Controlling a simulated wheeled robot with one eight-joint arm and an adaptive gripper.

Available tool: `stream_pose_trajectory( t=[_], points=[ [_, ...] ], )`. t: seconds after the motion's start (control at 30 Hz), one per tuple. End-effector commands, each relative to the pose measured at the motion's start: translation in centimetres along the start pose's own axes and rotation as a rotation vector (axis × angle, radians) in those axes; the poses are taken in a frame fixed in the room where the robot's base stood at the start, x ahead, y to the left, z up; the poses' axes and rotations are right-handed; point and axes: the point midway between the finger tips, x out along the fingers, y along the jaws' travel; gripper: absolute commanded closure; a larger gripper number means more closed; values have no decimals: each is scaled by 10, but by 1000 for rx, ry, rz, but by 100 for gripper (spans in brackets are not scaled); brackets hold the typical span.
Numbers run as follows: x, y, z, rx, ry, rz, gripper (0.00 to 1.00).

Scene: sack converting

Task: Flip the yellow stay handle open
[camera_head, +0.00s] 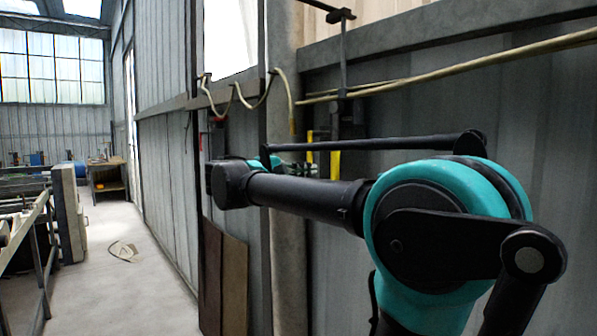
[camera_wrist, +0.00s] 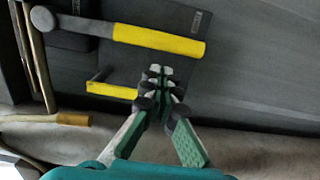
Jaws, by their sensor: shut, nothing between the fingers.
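In the wrist view two yellow handles show on a dark grey box or panel (camera_wrist: 235,70). The longer one (camera_wrist: 160,40) is a grey bar with a yellow grip, lying across the top. The shorter one (camera_wrist: 112,90) is a yellow grip on a small dark bracket, lower and to the left. I cannot tell for sure which is the stay handle. My gripper (camera_wrist: 161,72) is shut and empty. Its tips appear just right of the short grip and below the long one; contact cannot be told. In the head view, yellow upright pieces (camera_head: 335,162) show partly behind my arm.
In the head view, a cable (camera_head: 450,66) runs along the corrugated wall, brown boards (camera_head: 234,285) lean there, and floor (camera_head: 130,290) is open at left.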

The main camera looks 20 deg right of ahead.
Motion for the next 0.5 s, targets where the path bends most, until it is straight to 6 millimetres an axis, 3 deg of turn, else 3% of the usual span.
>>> stream_pose_trajectory(
  t=[0.2,0.5],
  points=[
    [32,0,1,0,-3,0,100],
    [48,0,0,0,0,0,100]
  ],
)
